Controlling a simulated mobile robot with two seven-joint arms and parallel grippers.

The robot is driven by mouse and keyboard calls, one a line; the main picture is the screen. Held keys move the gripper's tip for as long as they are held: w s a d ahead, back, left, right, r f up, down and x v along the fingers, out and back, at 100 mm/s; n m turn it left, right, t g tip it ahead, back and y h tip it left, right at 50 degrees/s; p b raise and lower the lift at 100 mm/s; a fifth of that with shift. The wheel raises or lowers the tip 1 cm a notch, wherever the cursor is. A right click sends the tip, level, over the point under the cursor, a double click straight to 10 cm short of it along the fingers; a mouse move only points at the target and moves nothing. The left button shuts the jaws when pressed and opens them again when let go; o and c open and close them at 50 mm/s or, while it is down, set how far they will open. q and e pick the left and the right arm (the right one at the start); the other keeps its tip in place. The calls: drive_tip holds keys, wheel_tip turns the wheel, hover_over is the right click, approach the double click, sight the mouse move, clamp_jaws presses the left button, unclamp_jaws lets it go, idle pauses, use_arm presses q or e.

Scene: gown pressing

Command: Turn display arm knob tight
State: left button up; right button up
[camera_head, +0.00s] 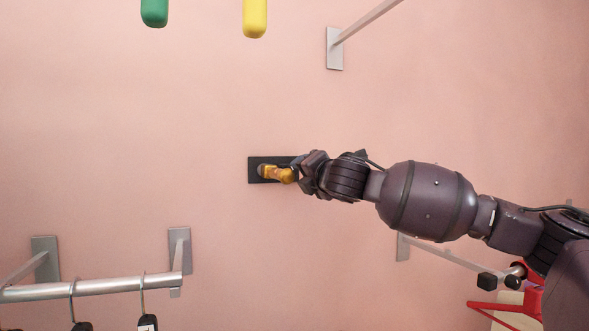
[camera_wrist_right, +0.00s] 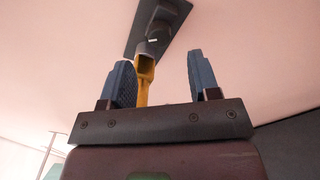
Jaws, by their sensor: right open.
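The yellow-orange display arm knob (camera_head: 281,174) sticks out from a black plate (camera_head: 254,171) on the pink wall, near the middle of the head view. My right gripper (camera_head: 297,170) comes from the right and is at the knob's right end. In the right wrist view, my right gripper (camera_wrist_right: 160,78) is open, with one blue finger pad on each side. The knob (camera_wrist_right: 146,70) shows in the gap, close to the left finger, and the black plate (camera_wrist_right: 168,18) is beyond it. I cannot tell whether a finger touches the knob. My left gripper is not in view.
A metal rail (camera_head: 100,288) with hangers is at the lower left. A grey bracket (camera_head: 335,50) with a bar is above. Green (camera_head: 154,12) and yellow (camera_head: 255,18) rounded ends hang at the top. A red object (camera_head: 528,302) is at the lower right. The wall left of the plate is clear.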

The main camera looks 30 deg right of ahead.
sight(294, 171)
drive_tip(key=shift+w+d+p, duration=0.15)
drive_tip(key=shift+w+p, duration=0.1)
drive_tip(key=shift+w, duration=0.8)
drive_tip(key=shift+w+d+p, duration=0.2)
drive_tip(key=shift+w+p, duration=0.05)
drive_tip(key=shift+w, duration=0.75)
drive_tip(key=shift+w+d+p, duration=0.15)
drive_tip(key=shift+w+p, duration=0.1)
drive_tip(key=shift+w, duration=0.8)
drive_tip(key=c, duration=0.9)
